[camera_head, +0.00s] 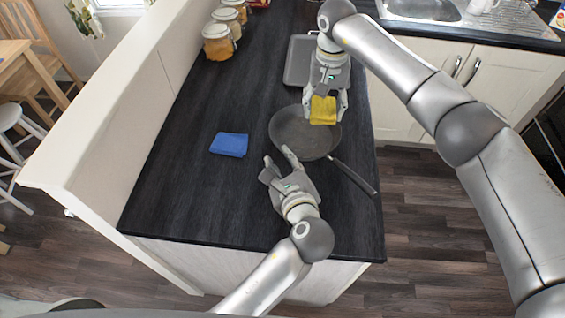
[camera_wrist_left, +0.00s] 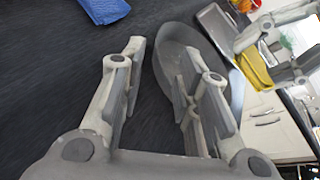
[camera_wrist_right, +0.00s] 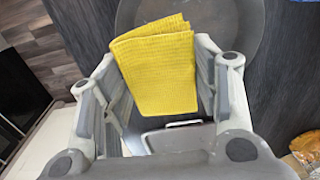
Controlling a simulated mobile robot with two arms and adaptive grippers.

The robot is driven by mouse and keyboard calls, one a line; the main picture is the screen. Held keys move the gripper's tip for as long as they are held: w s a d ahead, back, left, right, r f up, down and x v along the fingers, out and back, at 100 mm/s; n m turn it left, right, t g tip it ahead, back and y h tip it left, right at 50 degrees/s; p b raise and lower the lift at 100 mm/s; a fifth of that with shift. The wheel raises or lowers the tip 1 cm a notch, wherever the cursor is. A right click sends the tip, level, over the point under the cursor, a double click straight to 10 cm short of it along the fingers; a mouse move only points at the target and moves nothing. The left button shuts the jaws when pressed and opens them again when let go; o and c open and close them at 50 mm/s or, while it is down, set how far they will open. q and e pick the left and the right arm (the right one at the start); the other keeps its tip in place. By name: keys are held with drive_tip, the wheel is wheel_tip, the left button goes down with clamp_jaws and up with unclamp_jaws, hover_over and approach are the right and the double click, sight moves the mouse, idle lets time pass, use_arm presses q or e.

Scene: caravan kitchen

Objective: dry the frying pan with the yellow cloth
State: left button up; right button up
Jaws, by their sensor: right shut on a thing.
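The dark round frying pan (camera_head: 290,131) lies on the black counter, its handle (camera_head: 355,178) pointing to the lower right. My right gripper (camera_head: 324,108) is shut on the folded yellow cloth (camera_head: 322,113), at the pan's right side. The cloth also shows between its fingers in the right wrist view (camera_wrist_right: 158,65). I cannot tell whether the cloth touches the pan. My left gripper (camera_head: 277,162) is open and empty at the pan's near left edge. In the left wrist view, the pan (camera_wrist_left: 172,40) lies beyond its fingers, the right finger overlapping it; contact is unclear.
A folded blue cloth (camera_head: 229,144) lies on the counter left of the pan. A grey tray (camera_head: 298,62) lies behind the pan, partly hidden by my right arm. Several jars (camera_head: 219,42) stand at the back left. A sink (camera_head: 424,9) is at the back right. The counter's front left is clear.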

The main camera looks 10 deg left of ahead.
sight(305, 140)
use_arm(q)
drive_tip(key=x, duration=1.2)
drive_tip(key=shift+f, duration=0.1)
clamp_jaws()
drive_tip(key=shift+s, duration=0.1)
drive_tip(key=shift+f, duration=0.1)
use_arm(e)
drive_tip(key=shift+s+a+f, duration=0.1)
drive_tip(key=shift+a+f, duration=0.5)
drive_tip(key=shift+f, duration=0.8)
drive_tip(key=shift+s+a+f, duration=0.1)
drive_tip(key=shift+a+f, duration=0.55)
drive_tip(key=shift+f, duration=0.7)
drive_tip(key=shift+a+f, duration=0.6)
drive_tip(key=shift+f, duration=0.8)
